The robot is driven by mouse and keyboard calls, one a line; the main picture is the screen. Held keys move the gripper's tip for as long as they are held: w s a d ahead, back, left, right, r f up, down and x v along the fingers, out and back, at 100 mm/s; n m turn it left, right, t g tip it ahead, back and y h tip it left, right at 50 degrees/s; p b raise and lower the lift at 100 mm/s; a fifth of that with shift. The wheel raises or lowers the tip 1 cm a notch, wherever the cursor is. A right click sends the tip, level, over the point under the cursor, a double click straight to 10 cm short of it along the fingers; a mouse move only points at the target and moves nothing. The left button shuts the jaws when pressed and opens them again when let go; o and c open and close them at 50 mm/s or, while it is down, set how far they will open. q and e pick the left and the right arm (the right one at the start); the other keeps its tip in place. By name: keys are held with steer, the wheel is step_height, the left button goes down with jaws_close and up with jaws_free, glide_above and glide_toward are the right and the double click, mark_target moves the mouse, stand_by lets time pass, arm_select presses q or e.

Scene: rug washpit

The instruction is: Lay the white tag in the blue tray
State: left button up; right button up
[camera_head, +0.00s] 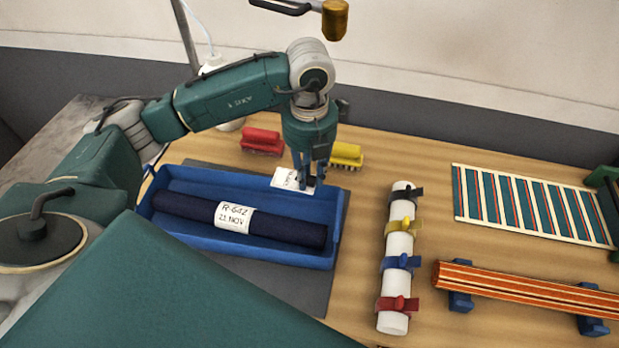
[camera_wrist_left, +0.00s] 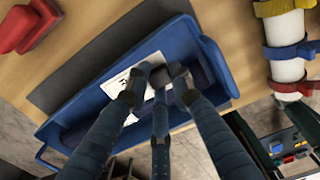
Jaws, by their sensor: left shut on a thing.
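The blue tray (camera_head: 178,235) sits on a grey mat on the wooden table, left of centre. A dark navy roll with a white label reading "R-64Z 21 NOV" (camera_head: 233,216) lies in it. My left gripper (camera_head: 306,184) points down at the tray's far right part and is shut on the white tag (camera_head: 283,180). The tag has dark print and is partly hidden by the fingers. In the left wrist view, the tag (camera_wrist_left: 115,86) shows against the tray (camera_wrist_left: 213,62). I cannot tell whether it touches the tray. My right gripper is not in view.
A red brush (camera_head: 262,141) and a yellow brush (camera_head: 346,154) stand behind the tray. Further right are an orange striped roll (camera_head: 525,287) on blue supports and a striped panel (camera_head: 530,205).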

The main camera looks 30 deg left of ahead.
mark_target(310, 178)
arm_select(q)
step_height(310, 178, down, 2)
steer(key=shift+f, duration=0.3)
steer(key=shift+f+b, duration=0.5)
steer(key=shift+f, duration=0.15)
steer(key=o, duration=0.8)
steer(key=shift+o, duration=0.2)
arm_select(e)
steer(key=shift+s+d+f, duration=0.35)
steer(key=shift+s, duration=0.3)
arm_select(q)
steer(key=shift+r, duration=0.15)
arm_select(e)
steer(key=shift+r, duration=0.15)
